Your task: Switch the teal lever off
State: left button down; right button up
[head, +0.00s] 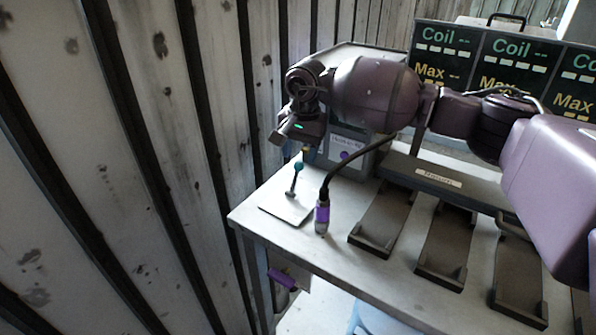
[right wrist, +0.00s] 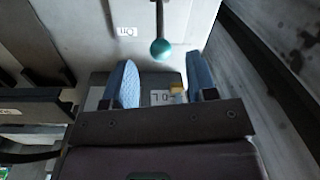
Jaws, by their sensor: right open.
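The teal lever (head: 298,167) has a round teal knob on a thin dark stem, rising from a pale plate (head: 285,208) at the table's left end. In the head view it leans slightly. In the right wrist view the knob (right wrist: 161,49) lies just beyond my fingertips, sideways between them and not touched. An "On" label (right wrist: 127,31) is on the plate, left of the stem. My right gripper (right wrist: 162,75) is open and empty, its two blue fingers apart; in the head view it hangs close behind the knob. My left gripper is out of view.
A cable with a purple-banded plug (head: 322,215) stands right of the plate. Dark trays (head: 385,220) line the table to the right. A grey box (head: 345,145) stands behind, display panels (head: 505,65) farther back. A ribbed wall (head: 130,150) rises at left.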

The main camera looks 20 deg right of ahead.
aim_at(299, 162)
jog(key=f, duration=0.6)
jog(key=shift+w+a+f, duration=0.15)
jog(key=shift+w, duration=0.05)
jog(key=shift+c, duration=0.3)
grip_shut()
